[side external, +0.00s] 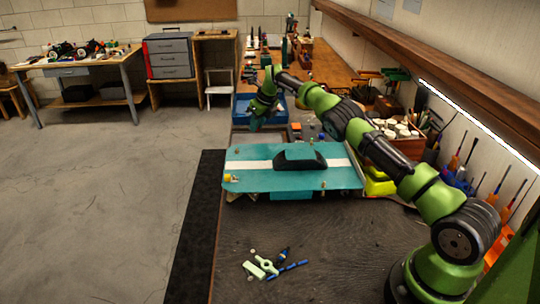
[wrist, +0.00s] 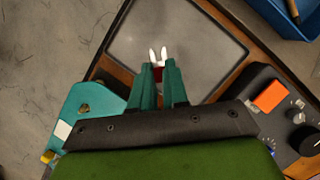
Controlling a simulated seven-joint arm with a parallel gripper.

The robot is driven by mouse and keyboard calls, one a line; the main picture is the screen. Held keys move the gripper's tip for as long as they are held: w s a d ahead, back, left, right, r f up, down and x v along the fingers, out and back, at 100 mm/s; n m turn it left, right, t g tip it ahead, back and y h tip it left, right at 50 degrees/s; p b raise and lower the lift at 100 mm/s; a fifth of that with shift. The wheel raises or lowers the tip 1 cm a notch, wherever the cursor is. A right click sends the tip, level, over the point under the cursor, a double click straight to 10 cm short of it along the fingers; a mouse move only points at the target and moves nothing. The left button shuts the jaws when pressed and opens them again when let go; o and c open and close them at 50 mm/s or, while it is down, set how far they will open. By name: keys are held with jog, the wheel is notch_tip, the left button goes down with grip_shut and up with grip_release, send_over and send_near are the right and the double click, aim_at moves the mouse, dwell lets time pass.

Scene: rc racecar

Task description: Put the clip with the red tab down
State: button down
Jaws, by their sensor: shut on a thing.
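My gripper (wrist: 158,73) is shut on the clip with the red tab (wrist: 158,55). In the wrist view the clip's two white prongs stick out past the fingertips, and a bit of its red tab shows between the teal fingers. Beneath the clip in that view is a flat grey mat with a raised edge (wrist: 205,38); I cannot tell the height above it. In the side view my gripper (side external: 256,122) points down beyond the far left corner of the teal car body (side external: 245,178). The clip is too small to make out there.
The car body has a white stripe and a black canopy (side external: 300,160). A device with an orange button (wrist: 270,97) and knobs stands right of the mat. A blue tray (wrist: 288,14) is at the top right. Small loose parts (side external: 262,266) lie on the near bench.

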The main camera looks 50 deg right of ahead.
aim_at(251, 141)
jog(key=shift+w+a+f, duration=0.5)
jog(key=shift+a+f, duration=0.15)
jog(key=shift+a, duration=0.2)
jog(key=shift+w+a+f, duration=0.1)
jog(key=shift+a+f, duration=0.1)
jog(key=shift+f, duration=2.45)
jog(key=shift+f, duration=0.2)
jog(key=c, duration=1.1)
grip_release()
